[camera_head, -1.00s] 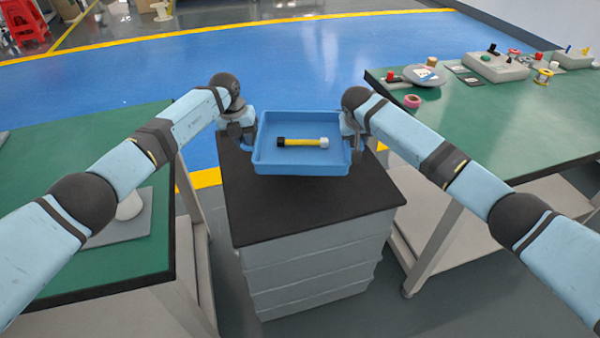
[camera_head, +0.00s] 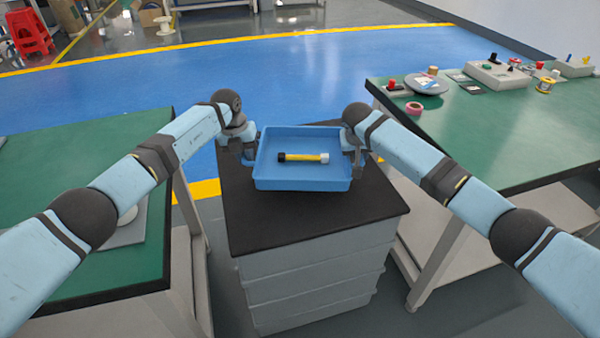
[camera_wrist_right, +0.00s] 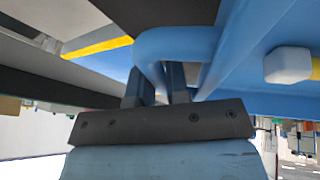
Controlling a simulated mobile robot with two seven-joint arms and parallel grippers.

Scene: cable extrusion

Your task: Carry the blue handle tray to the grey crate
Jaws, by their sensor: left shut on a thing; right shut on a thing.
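The blue handle tray (camera_head: 302,184) is level over the black top (camera_head: 300,230) of the grey crate stack (camera_head: 315,285); I cannot tell whether it touches the top. A yellow rod with a black end and a white end (camera_head: 305,157) lies in the tray. My left gripper (camera_head: 249,151) is at the tray's left side, shut on its left handle; its fingertips are mostly hidden. My right gripper (camera_head: 355,150) is at the right side, shut on the right handle. In the right wrist view, its fingers (camera_wrist_right: 163,82) close around the blue handle loop (camera_wrist_right: 178,42).
A green table (camera_head: 60,240) stands at the left. Another green table (camera_head: 510,140) at the right bears a grey plate, a grey box, a pink tape roll (camera_head: 414,108) and spools. Blue floor (camera_head: 300,80) behind the crate is open.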

